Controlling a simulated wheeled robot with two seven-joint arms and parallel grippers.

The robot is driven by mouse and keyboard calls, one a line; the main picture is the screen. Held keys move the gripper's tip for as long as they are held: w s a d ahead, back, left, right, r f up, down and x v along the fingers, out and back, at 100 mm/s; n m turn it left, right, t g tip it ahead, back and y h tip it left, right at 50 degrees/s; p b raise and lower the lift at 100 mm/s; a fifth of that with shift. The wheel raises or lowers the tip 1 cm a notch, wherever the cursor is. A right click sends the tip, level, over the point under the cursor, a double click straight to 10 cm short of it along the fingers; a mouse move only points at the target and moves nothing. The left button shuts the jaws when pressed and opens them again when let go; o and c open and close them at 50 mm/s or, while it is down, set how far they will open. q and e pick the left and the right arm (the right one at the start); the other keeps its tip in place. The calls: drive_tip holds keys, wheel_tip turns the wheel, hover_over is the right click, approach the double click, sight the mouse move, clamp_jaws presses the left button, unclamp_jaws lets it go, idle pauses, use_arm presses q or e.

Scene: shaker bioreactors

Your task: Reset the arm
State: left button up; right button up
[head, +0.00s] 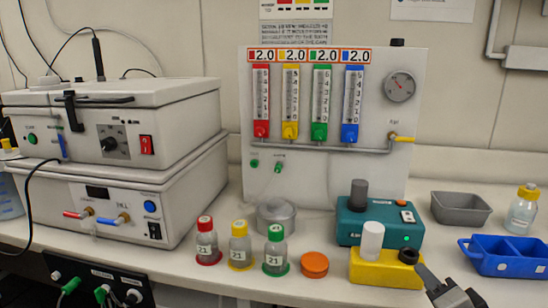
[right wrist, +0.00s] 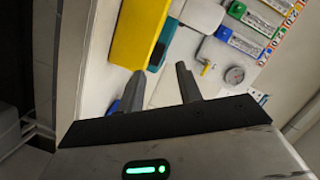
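My right gripper (head: 440,290) enters the head view at the bottom right, in front of the bench, near the right end of the yellow block (head: 385,270). In the right wrist view its two dark fingers (right wrist: 160,88) stand apart with nothing between them. The yellow block also shows in the right wrist view (right wrist: 140,32), beyond the fingers and apart from them. My left gripper is not in the head view.
Three capped bottles, red (head: 207,242), yellow (head: 240,246) and green (head: 276,250), stand mid-bench beside an orange lid (head: 315,264). A teal device (head: 380,222), a blue tray (head: 508,262) and a grey bin (head: 460,209) are at the right. Stacked machines (head: 115,160) fill the left.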

drive_tip(key=s+a+f+n+g+y, duration=0.1)
drive_tip(key=s+a+f+n+g, duration=0.2)
drive_tip(key=s+a+f+n, duration=0.4)
drive_tip(key=s+a+f+n+g+y, duration=0.1)
drive_tip(key=s+a+f+n+g, duration=0.2)
drive_tip(key=f, duration=1.2)
drive_tip(key=s+a+n, duration=0.3)
drive_tip(key=s+a, duration=0.2)
drive_tip(key=s, duration=0.2)
drive_tip(key=shift+s+a+f+n+y, duration=0.3)
drive_tip(key=shift+s+f+n+y, duration=0.05)
drive_tip(key=shift+s+n+y, duration=0.05)
